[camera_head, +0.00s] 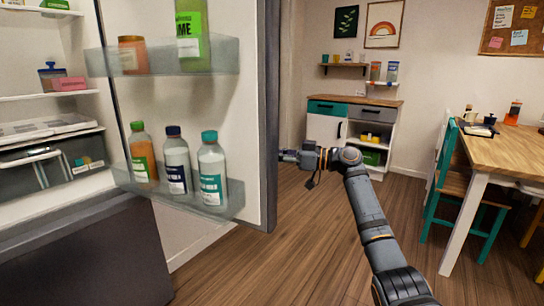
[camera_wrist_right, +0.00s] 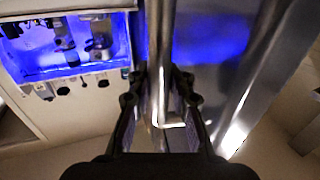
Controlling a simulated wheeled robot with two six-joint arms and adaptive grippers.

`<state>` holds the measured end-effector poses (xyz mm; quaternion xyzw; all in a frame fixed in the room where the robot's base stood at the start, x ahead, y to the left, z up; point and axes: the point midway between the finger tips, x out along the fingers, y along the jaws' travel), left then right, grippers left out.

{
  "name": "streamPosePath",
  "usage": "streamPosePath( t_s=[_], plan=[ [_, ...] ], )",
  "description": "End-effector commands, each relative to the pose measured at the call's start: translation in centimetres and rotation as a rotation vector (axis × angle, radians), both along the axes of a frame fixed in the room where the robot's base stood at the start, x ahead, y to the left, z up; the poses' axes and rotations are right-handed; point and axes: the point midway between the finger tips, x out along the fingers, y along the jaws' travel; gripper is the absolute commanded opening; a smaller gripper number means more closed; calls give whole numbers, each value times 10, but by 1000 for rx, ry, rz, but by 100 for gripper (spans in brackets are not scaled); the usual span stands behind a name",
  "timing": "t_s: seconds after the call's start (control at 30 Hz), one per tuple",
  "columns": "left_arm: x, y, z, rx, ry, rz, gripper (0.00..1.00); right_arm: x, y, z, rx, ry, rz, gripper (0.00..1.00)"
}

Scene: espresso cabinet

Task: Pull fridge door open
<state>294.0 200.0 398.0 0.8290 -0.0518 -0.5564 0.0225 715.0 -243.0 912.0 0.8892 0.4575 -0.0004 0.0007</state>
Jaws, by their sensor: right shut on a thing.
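The fridge door (camera_head: 258,120) stands wide open in the head view, its inner side with bottle shelves facing me. The fridge interior (camera_head: 45,110) shows at the left. My right gripper (camera_head: 287,156) is at the outer side of the door's free edge; its fingertips are partly hidden behind that edge. In the right wrist view, its two fingers lie on either side of a metal bar handle (camera_wrist_right: 160,50), and it is shut on that handle. My left gripper is in neither view.
Several bottles (camera_head: 212,170) stand in the lower door shelf (camera_head: 200,207). A dark panel (camera_head: 90,255) lies below the fridge interior. A wooden table (camera_head: 500,155) and teal chair (camera_head: 447,170) stand at the right, a small cabinet (camera_head: 325,130) behind. The wooden floor between is clear.

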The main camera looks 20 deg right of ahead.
Motion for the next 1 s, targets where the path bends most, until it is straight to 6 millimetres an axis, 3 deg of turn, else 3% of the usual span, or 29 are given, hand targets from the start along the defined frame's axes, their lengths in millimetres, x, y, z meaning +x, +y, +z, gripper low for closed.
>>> streamPosePath(
  t_s=[0.27,0.3,0.47,0.77,1.0],
  plan=[
    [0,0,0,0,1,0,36,0,-1,3,0,-4,-1,0],
    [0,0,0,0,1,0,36,0,-1,3,0,-4,-1,21],
    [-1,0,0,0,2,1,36,0,0,2,0,-2,-1,42],
    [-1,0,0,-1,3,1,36,-1,-1,1,-1,-1,-1,42],
    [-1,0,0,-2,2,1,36,-23,-36,-1,-5,1,-6,42]
  ],
)
